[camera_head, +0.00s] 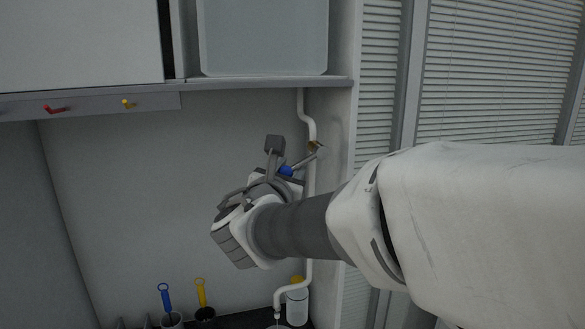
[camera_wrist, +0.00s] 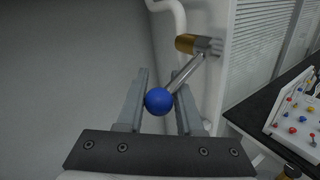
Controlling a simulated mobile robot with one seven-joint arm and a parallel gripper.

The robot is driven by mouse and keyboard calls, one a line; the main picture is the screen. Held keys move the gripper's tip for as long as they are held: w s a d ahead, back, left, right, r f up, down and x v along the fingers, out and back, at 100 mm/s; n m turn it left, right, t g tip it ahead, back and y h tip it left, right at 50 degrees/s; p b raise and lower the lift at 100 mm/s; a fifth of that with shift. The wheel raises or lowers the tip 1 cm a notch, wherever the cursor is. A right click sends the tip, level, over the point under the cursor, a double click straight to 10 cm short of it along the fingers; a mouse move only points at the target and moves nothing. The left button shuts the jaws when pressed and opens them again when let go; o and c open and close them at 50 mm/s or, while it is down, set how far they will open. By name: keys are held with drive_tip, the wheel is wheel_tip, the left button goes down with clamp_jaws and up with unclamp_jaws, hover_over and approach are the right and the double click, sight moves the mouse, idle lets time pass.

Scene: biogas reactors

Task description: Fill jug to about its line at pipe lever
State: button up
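The pipe lever is a metal rod with a blue ball knob (camera_head: 286,170). It comes off a brass valve (camera_head: 315,146) on the white pipe (camera_head: 310,185). In the wrist view the rod runs from the brass fitting (camera_wrist: 187,44) down to the knob (camera_wrist: 158,101). The pipe's spout (camera_head: 278,308) points down at the bottom of the head view. A pale rim just below it is cut off, so the jug and its line cannot be made out.
A white bottle with a yellow cap (camera_head: 297,302) stands beside the spout. Blue-handled (camera_head: 165,297) and yellow-handled (camera_head: 201,292) tools stand in cups at the lower left. A shelf (camera_head: 240,85) with a translucent tank is above. A control panel (camera_wrist: 296,118) lies at right in the wrist view.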

clamp_jaws()
drive_tip(key=shift+r, duration=0.2)
idle(0.8)
